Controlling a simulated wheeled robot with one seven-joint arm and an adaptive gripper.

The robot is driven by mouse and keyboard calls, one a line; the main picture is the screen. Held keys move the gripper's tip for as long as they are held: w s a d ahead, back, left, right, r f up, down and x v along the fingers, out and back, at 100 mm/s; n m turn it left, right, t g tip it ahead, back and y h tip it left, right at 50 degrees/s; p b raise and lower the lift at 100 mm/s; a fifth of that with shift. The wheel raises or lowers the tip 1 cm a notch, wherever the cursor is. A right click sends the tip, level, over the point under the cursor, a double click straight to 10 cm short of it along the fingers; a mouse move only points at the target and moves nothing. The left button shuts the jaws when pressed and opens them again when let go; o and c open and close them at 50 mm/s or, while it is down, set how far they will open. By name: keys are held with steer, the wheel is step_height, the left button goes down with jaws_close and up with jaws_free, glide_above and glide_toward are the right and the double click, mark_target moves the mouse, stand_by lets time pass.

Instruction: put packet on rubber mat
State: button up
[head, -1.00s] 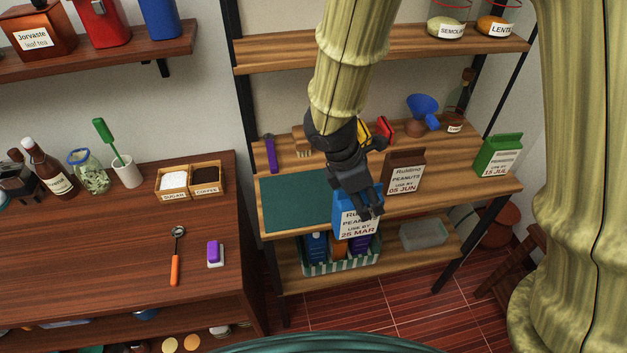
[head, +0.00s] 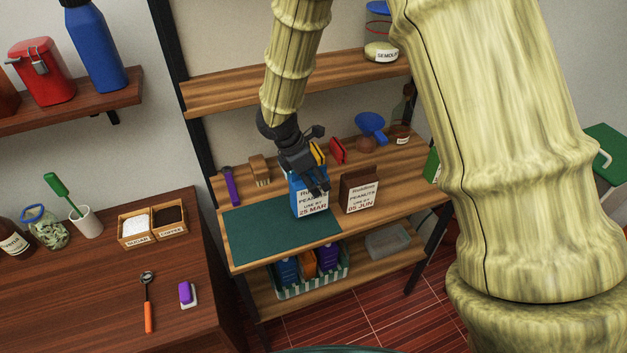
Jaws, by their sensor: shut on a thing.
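A blue peanut packet (head: 311,205) labelled 25 MAR is upright in my gripper (head: 317,186), which is shut on its top part. The green rubber mat (head: 262,240) lies flat on the left part of the wooden shelf. The packet's lower edge shows over the right part of the mat. I cannot tell whether it touches the mat or hangs just above it. The gripper hides part of the packet's top.
A brown peanut packet (head: 359,192) labelled 05 JUN stands close to the right. Behind are a brush (head: 260,169), a purple tool (head: 231,186), a red item (head: 338,150) and a blue funnel (head: 371,127). The mat's left part is clear.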

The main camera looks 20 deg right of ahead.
steer(key=shift+w+d+f+p, duration=0.1)
steer(key=shift+w+f+p, duration=0.1)
steer(key=shift+f+p, duration=0.25)
steer(key=shift+w+a+f+p, duration=0.1)
steer(key=shift+w+f+p, duration=0.1)
steer(key=shift+f, duration=0.5)
steer(key=shift+w+d+f+p, duration=0.1)
steer(key=shift+w+f+p, duration=0.1)
steer(key=shift+f+p, duration=0.25)
steer(key=shift+f, duration=0.3)
steer(key=o, duration=1.4)
steer(key=shift+r, duration=0.15)
steer(key=b+v, duration=0.3)
steer(key=v, duration=0.9)
